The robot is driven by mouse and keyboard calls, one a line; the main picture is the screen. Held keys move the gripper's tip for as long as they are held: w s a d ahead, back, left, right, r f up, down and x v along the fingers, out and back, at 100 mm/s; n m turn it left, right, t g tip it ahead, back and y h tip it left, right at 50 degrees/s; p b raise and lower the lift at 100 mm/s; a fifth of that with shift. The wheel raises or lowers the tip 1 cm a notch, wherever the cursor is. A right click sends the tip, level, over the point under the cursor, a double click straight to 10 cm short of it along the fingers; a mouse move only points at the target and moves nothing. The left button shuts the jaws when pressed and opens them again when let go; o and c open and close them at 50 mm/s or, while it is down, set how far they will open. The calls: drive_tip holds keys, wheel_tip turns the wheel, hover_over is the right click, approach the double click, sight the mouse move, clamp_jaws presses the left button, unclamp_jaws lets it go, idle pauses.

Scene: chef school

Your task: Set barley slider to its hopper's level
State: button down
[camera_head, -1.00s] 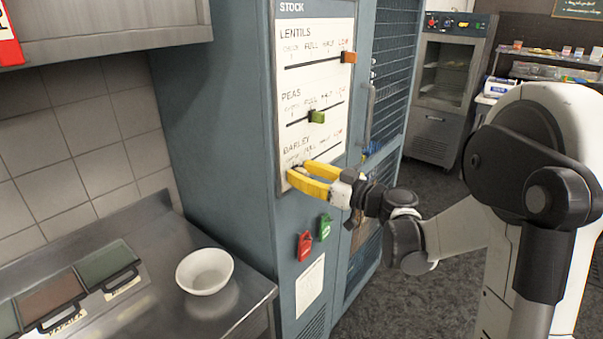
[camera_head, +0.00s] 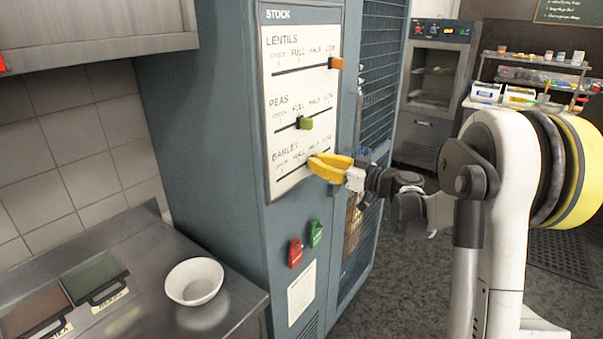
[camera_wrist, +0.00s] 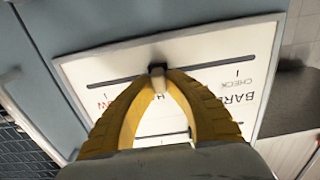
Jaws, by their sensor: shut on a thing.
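The stock board (camera_head: 272,140) on the blue cabinet has LENTILS, PEAS and BARLEY rows marked CHECK, FULL, HALF, LOW. My yellow gripper (camera_head: 314,162) is shut on the barley slider, which its fingers mostly hide in the head view. The knob sits between CHECK and LOW, around the middle; the fingers hide the FULL mark and most of HALF. The barley hopper's level cannot be made out.
The orange lentils slider (camera_head: 336,62) is at LOW; the green peas slider (camera_head: 305,123) is near mid-slot. The mesh door (camera_head: 378,80) is to the right. A white bowl (camera_head: 194,281) stands on the counter (camera_head: 235,300).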

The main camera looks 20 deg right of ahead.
drive_tip(key=shift+w+d, duration=0.8)
drive_tip(key=shift+d, duration=0.2)
drive_tip(key=c, duration=1.4)
unclamp_jaws()
drive_tip(key=shift+a, duration=0.1)
drive_tip(key=shift+s, duration=0.1)
drive_tip(key=v, duration=1.2)
